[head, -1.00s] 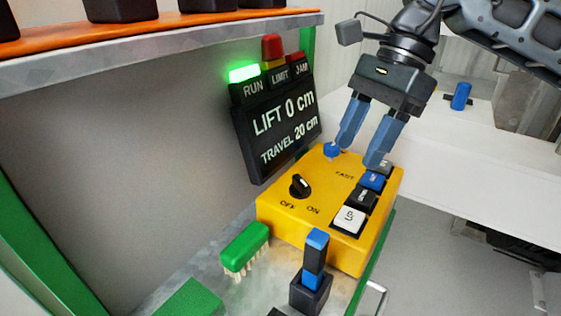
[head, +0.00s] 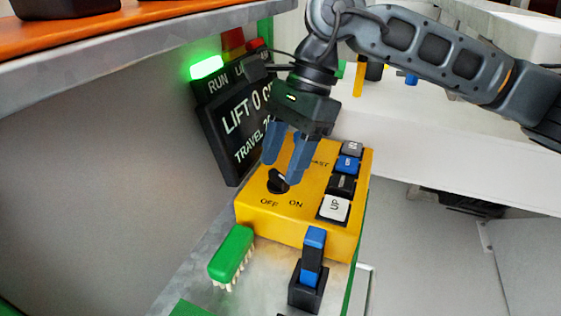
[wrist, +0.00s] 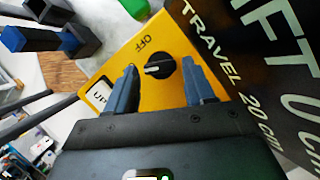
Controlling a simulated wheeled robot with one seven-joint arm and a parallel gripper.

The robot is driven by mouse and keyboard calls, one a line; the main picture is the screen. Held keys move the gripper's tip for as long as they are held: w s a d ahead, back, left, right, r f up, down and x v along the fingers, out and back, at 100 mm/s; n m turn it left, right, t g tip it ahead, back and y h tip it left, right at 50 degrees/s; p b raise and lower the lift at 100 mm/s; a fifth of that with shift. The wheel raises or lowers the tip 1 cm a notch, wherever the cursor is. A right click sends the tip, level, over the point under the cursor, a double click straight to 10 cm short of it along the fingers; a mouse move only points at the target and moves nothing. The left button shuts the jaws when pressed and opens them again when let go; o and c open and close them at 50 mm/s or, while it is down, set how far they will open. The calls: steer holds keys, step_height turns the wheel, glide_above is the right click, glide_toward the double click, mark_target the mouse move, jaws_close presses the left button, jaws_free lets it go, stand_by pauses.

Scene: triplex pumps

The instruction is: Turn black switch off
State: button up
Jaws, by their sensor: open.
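The black switch (head: 275,183) is a round knob on top of the yellow control box (head: 262,218), with OFF and ON printed in front of it. In the wrist view the knob (wrist: 163,67) shows whole, its white mark on the left side. OFF is readable there; ON is not visible. My gripper (head: 281,171) is open, pointing down at the knob. In the wrist view my gripper's fingers (wrist: 157,74) stand on either side of the knob with gaps; I cannot tell how far above the box the tips are.
Several push buttons, including a white UP button (head: 335,208), line the box's right side. A dark display (head: 235,125) stands close behind, left of my gripper, with a green RUN lamp (head: 206,67) lit. A green brush (head: 231,255) and a blue-black lever (head: 312,255) are in front.

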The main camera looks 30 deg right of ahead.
steer(key=shift+x, duration=0.75)
steer(key=shift+c, duration=0.5)
steer(key=c, duration=0.7)
